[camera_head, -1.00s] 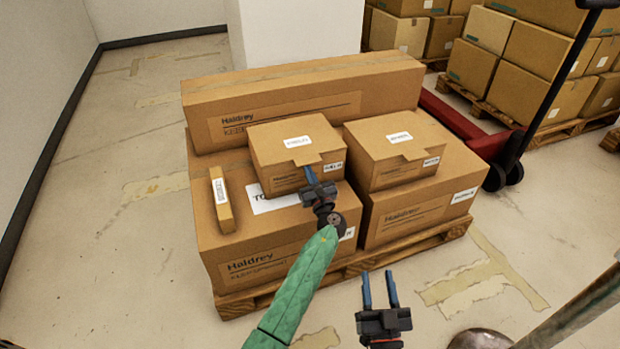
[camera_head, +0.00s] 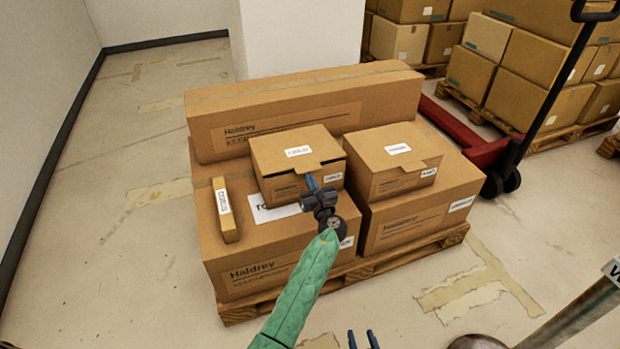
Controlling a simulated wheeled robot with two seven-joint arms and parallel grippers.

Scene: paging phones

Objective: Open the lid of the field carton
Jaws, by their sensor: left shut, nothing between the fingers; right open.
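Two small cartons sit side by side on larger boxes. The left small carton (camera_head: 283,185) has a white label on its lid (camera_head: 297,150) and a tab at the lid's front edge. Its lettering is too blurred for me to tell if it is the field carton. My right gripper (camera_head: 363,338) is open and empty at the bottom edge, mostly out of view.
A long box (camera_head: 300,105) lies behind the small cartons. All rest on a wooden pallet (camera_head: 400,262). A red pallet jack (camera_head: 455,130) stands at right; floor at left is clear.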

